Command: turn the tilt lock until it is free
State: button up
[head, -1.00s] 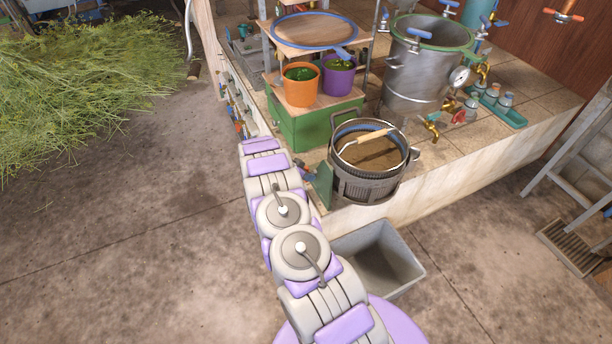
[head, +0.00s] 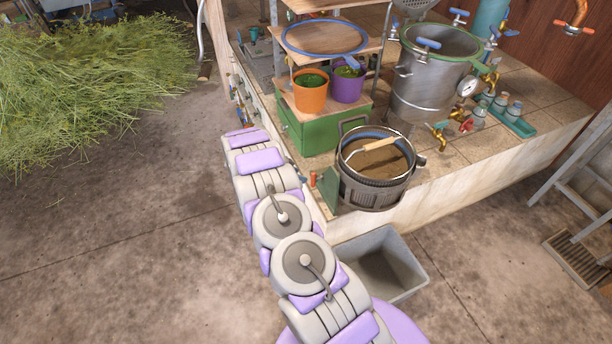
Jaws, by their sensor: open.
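A dark round basket-like pot (head: 372,190) with a grey-brown fill stands at the bench's near corner. A green bracket (head: 331,187) is on its left side. A small orange-red piece (head: 313,179) shows beside the bracket's top; it may be the tilt lock, but it is too small to tell how it is turned. My arm reaches up the picture, left of the bracket, and ends by the bench's front face. My gripper is hidden beyond the arm's far end, so I cannot see its jaws or any contact.
A wooden-handled tool (head: 380,144) lies across the pot. A grey bin (head: 384,264) stands on the floor below it. Behind are a green box (head: 322,128), orange (head: 310,97) and purple (head: 347,88) buckets, and a steel tank (head: 425,85). The floor at left is open up to the cut herbs (head: 90,85).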

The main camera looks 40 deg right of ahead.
jog(key=p+v, duration=0.1)
jog(key=v, duration=0.5)
jog(key=shift+a+r, duration=0.2)
jog(key=shift+a, duration=0.05)
